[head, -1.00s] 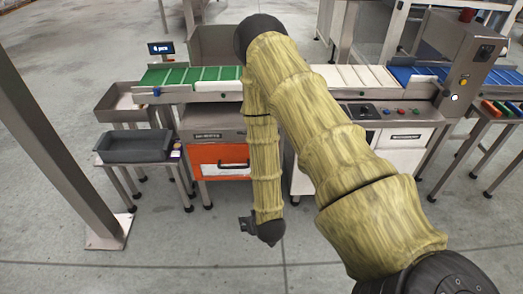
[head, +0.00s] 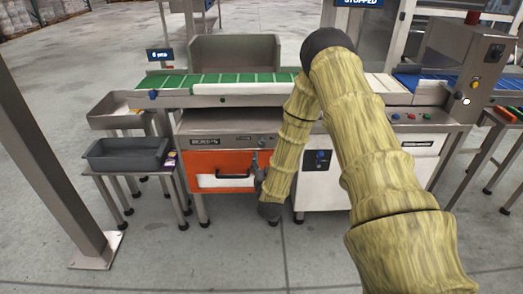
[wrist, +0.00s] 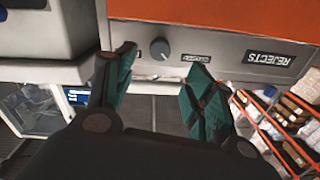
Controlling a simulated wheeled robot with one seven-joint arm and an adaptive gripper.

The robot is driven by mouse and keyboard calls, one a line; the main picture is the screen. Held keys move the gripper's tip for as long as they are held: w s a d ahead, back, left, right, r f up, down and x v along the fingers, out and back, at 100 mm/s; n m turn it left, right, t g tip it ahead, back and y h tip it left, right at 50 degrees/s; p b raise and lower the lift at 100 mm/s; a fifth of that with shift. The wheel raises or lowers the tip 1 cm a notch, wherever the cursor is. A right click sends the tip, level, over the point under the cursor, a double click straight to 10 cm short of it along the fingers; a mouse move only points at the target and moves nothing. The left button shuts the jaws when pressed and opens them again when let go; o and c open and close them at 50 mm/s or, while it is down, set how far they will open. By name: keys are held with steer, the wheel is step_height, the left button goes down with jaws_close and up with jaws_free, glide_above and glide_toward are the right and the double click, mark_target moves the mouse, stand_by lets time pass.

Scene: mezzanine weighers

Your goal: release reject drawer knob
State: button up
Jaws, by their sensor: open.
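The reject unit has a grey front panel (head: 218,141) marked REJECTS above an orange drawer front (head: 222,158) with a dark handle. In the wrist view the panel appears upside down, with a small round grey knob (wrist: 160,48) on it. My gripper (wrist: 162,62) is open, with its two teal fingers apart. The knob shows between and just beyond the fingertips, nearer the left one; I see no finger touching it. In the head view my gripper (head: 259,166) is beside the drawer's right end, and the knob is hard to make out.
A green conveyor (head: 220,80) runs above the unit. A dark grey tray (head: 128,154) stands on a stand to the left, near a steel post (head: 50,150). A white cabinet (head: 325,188) stands to the right. The floor in front is clear.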

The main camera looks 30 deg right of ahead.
mark_target(262, 145)
steer(key=b+x, duration=0.1)
steer(key=x, duration=0.8)
steer(key=shift+w+d+f, duration=0.1)
steer(key=shift+w+d, duration=0.05)
steer(key=shift+w, duration=0.15)
steer(key=shift+c, duration=0.2)
steer(key=c, duration=1)
